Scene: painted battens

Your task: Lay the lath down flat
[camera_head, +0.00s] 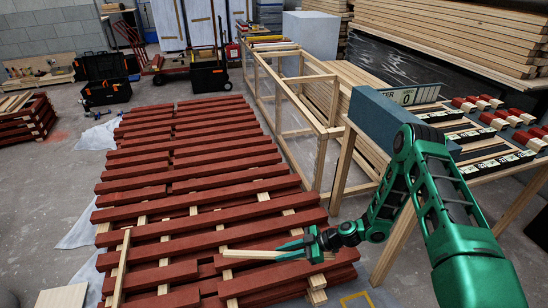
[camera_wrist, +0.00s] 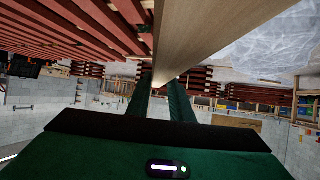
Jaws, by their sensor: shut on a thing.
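A pale wooden lath (camera_head: 250,254) is held between the fingers of my gripper (camera_head: 290,249), above the front of a broad stack of red painted battens (camera_head: 190,184). It sticks out to the left from the fingers and looks roughly level. I cannot tell whether it touches the battens below. In the wrist view the lath (camera_wrist: 205,35) runs large from between the gripper fingers (camera_wrist: 161,88) to the top edge. Its held end is partly hidden by the fingers.
Another pale strip (camera_head: 122,268) lies across the stack's front left. A wooden frame (camera_head: 318,135) stands behind right. A workbench (camera_head: 475,140) with a blue-grey block (camera_head: 390,118) and small red and pale pieces is at the right. Black toolboxes (camera_head: 105,80) stand at the back left.

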